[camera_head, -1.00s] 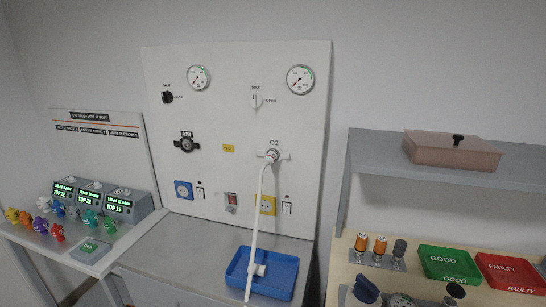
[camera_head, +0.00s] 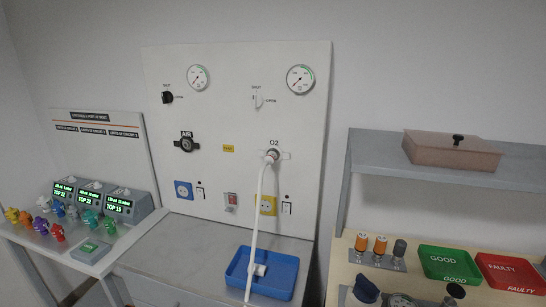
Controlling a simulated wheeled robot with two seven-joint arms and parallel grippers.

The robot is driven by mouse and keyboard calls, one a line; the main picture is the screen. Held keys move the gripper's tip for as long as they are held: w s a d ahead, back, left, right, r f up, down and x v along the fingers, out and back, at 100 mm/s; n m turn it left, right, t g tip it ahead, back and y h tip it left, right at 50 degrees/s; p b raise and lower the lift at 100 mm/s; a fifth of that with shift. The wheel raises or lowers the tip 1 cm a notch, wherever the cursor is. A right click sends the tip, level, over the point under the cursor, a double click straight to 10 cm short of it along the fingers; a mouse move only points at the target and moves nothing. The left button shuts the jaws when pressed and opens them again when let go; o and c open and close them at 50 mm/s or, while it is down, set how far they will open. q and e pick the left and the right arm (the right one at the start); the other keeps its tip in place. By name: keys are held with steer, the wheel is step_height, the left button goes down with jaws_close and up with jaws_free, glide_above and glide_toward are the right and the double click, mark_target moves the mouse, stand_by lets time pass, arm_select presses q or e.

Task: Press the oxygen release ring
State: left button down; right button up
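The O2 outlet (camera_head: 272,155) is on the white wall panel (camera_head: 225,120), under the O2 label. A white hose (camera_head: 256,222) is plugged into it and hangs down in front of the panel and the blue tray. The release ring at the outlet is small and partly covered by the hose's plug, so I cannot make out its details. Neither of my grippers shows in the head view.
A blue tray (camera_head: 234,270) with a small white part (camera_head: 259,270) stands below the panel. The black AIR outlet (camera_head: 186,145) is to the left. A shelf (camera_head: 380,160) with a brown lidded box (camera_head: 452,150) stands right, above green and red trays.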

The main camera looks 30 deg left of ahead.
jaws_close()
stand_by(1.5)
